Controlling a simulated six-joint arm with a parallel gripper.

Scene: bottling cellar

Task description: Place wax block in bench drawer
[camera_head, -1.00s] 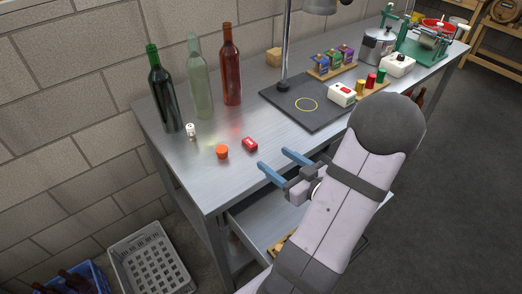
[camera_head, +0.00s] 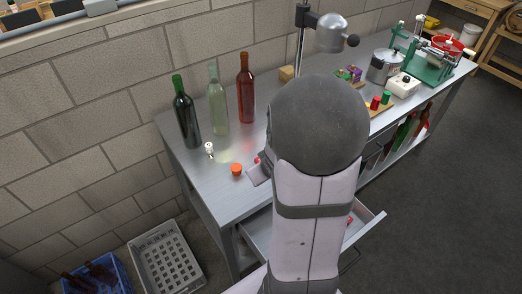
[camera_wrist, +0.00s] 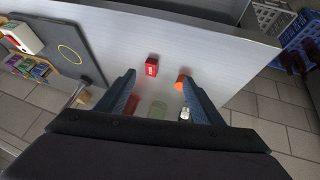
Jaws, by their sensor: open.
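The bench drawer (camera_head: 258,232) stands open below the bench top, mostly hidden behind my arm in the head view. A small red block with a white label lies on the bench; it shows in the wrist view (camera_wrist: 151,66). A plain tan block (camera_head: 287,74) stands by the wall. I cannot tell for sure which one is the wax block. My gripper (camera_wrist: 158,77) is open and empty, its two blue fingers spread over the bench with the red block ahead between them. In the head view my arm hides most of the gripper and nearly all of the red block.
An orange cap-like piece (camera_head: 236,169) and a small white piece (camera_head: 209,149) lie near the gripper. A green bottle (camera_head: 186,115), a clear bottle (camera_head: 217,100) and a red-brown bottle (camera_head: 246,88) stand at the back. A dark mat (camera_wrist: 65,50) lies on the bench.

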